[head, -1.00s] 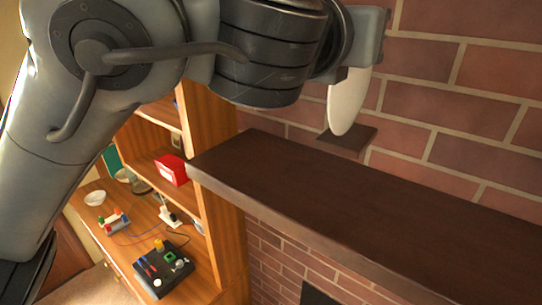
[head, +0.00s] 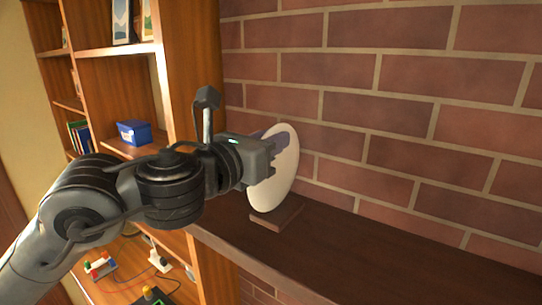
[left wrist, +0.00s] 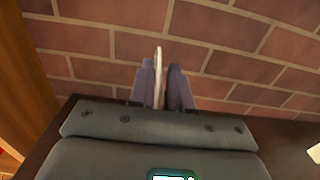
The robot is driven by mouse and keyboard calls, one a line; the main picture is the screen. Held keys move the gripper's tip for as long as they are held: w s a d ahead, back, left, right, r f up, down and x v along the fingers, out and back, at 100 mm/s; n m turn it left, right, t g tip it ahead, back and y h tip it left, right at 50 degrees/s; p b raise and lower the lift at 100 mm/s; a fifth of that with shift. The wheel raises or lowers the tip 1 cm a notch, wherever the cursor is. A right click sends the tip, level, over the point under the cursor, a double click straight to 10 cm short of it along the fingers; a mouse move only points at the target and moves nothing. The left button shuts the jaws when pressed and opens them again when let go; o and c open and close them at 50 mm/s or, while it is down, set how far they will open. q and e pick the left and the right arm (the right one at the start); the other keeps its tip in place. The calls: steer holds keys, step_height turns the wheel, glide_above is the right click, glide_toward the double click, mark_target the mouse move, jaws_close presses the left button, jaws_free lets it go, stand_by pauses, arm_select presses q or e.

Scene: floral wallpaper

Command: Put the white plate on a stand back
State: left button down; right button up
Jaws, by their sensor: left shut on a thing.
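The white plate (head: 284,180) is upright, close to the brick wall. Its lower edge is at the small dark brown stand (head: 290,211) on the mantel; I cannot tell whether it rests on it. My left gripper (head: 270,148) comes from the left and is shut on the plate's upper part, hiding some of its face. In the left wrist view the plate (left wrist: 158,62) shows edge-on as a thin white strip between the two fingers (left wrist: 162,88). My right gripper is not in view.
The dark wooden mantel (head: 400,252) is bare to the right of the stand. The brick wall (head: 400,100) rises right behind. A wooden shelf unit (head: 185,60) stands at the left, with a blue box (head: 134,132) and several small items.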

mark_target(279, 173)
arm_select(q)
step_height(279, 173, down, 3)
steer(key=shift+f+p, duration=0.15)
steer(key=shift+p, duration=0.25)
steer(key=shift+f, duration=0.1)
steer(key=shift+f, duration=0.1)
steer(key=c, duration=1.1)
jaws_free()
steer(key=shift+o, duration=0.2)
